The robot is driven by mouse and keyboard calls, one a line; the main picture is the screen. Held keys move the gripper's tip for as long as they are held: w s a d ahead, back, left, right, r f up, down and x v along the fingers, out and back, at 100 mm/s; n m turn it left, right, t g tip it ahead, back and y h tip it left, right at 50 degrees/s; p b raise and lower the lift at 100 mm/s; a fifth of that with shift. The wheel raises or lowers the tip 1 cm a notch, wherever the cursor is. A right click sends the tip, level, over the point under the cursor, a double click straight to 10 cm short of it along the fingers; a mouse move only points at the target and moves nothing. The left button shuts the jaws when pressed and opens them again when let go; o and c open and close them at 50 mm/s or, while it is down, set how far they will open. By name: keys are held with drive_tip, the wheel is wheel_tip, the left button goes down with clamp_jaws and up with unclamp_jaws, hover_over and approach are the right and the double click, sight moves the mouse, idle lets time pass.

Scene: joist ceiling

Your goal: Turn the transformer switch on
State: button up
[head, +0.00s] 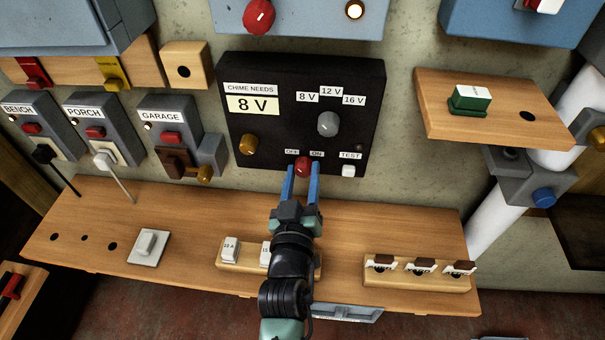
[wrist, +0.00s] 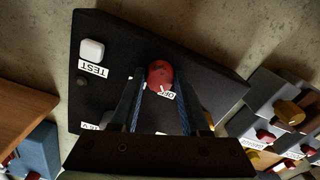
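The transformer is a black box (head: 268,80) on the wall, with a "CHIME NEEDS 8 V" label. Its round red switch (head: 303,167) sits low on the face, below small OFF and ON labels. My gripper (head: 302,170) is open, with one blue finger on each side of the red switch. In the wrist view the red switch (wrist: 160,74) shows between the fingertips of my gripper (wrist: 160,85), with gaps beside it. A small white mark is at its edge near the OFF label (wrist: 167,94). I cannot tell its setting for sure.
The box also carries a grey selector knob (head: 328,124), a brass knob (head: 248,144) and a white TEST button (head: 348,170). BENCH, PORCH and GARAGE units (head: 170,122) are at left. A wooden shelf (head: 190,205) with small blocks lies below.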

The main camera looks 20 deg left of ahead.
clamp_jaws()
drive_tip(key=shift+m+b, duration=0.3)
drive_tip(key=shift+m, duration=0.1)
drive_tip(key=shift+f+m+b, duration=0.15)
drive_tip(key=shift+m+b, duration=0.45)
drive_tip(key=shift+m, duration=0.3)
drive_tip(key=m+b, duration=0.2)
drive_tip(key=m, duration=0.2)
drive_tip(key=shift+m, duration=0.3)
drive_tip(key=m+b, duration=0.1)
drive_tip(key=m, duration=0.3)
drive_tip(key=shift+m, duration=2.4)
